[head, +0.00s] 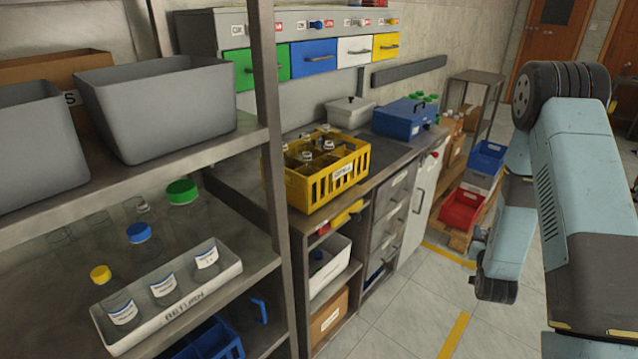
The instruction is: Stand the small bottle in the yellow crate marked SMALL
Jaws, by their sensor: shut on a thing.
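The yellow crate (312,192) stands on the grey worktop in the middle of the view. A white label on its front is too small to read surely. Several clear bottles with pale tops (328,146) stand inside it, toward the back and middle. My light blue arm fills the right side of the view, but I cannot make out my gripper's jaws or anything held in them. No loose small bottle shows clearly outside the crate and the shelf.
The metal rack post (268,120) stands left of the crate. A blue box (404,120) is right of it. Floor is clear at lower right.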

